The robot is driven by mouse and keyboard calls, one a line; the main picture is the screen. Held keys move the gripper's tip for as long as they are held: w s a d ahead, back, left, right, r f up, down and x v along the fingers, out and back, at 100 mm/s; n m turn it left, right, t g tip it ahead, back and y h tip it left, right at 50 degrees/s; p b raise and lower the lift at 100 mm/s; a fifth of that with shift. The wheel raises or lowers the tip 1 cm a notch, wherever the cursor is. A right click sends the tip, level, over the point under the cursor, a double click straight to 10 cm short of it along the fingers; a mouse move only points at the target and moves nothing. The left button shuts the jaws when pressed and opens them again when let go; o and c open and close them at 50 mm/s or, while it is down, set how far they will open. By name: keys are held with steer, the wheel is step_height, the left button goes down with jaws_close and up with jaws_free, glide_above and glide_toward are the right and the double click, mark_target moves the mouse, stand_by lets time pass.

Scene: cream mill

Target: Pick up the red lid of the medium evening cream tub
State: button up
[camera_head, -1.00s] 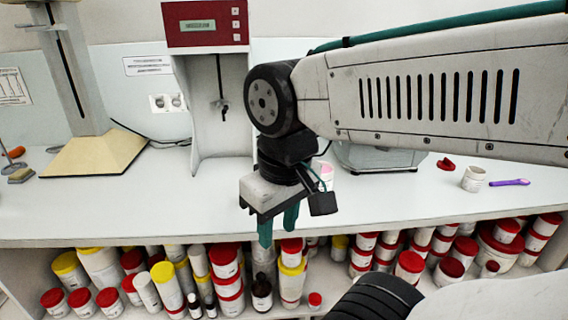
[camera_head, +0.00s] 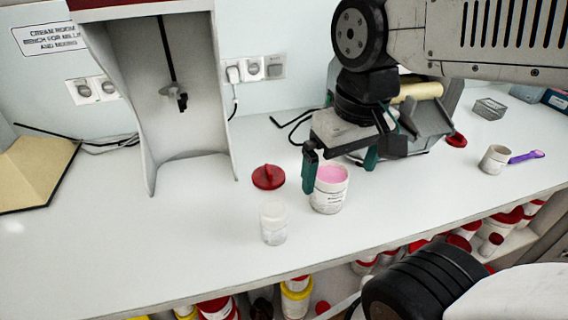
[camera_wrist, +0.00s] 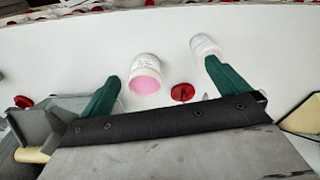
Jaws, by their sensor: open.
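A red lid with a raised grip (camera_head: 268,177) lies flat on the white bench, left of an open white tub of pink cream (camera_head: 329,195). The tub's label is too small to read. My gripper (camera_head: 340,170) is open and empty, over and behind the pink tub, to the right of that lid. In the wrist view, the lid (camera_wrist: 182,93) and the tub (camera_wrist: 146,76) show between the spread fingers (camera_wrist: 163,70). A second red lid (camera_head: 456,140) lies farther right, by a grey machine.
The grey machine (camera_head: 430,120) is close behind my gripper. A smaller tub (camera_head: 493,160) and purple spoon (camera_head: 526,156) are at right. The bench's front left is clear.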

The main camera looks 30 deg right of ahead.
steer(key=w+f+m, duration=0.2)
steer(key=w, duration=1.2)
steer(key=m+g, duration=0.1)
steer(key=m, duration=0.1)
glide_above(268, 168)
steer(key=f, duration=0.7)
steer(key=shift+w+d, duration=0.1)
steer(key=shift+d, duration=0.15)
steer(key=shift+w+f, duration=0.2)
steer(key=shift+f, duration=0.05)
steer(key=f, duration=0.6)
steer(key=shift+s+a+f, duration=0.15)
steer(key=shift+s+a, duration=0.1)
steer(key=shift+s, duration=0.15)
steer(key=shift+f, duration=0.6)
steer(key=c, duration=0.9)
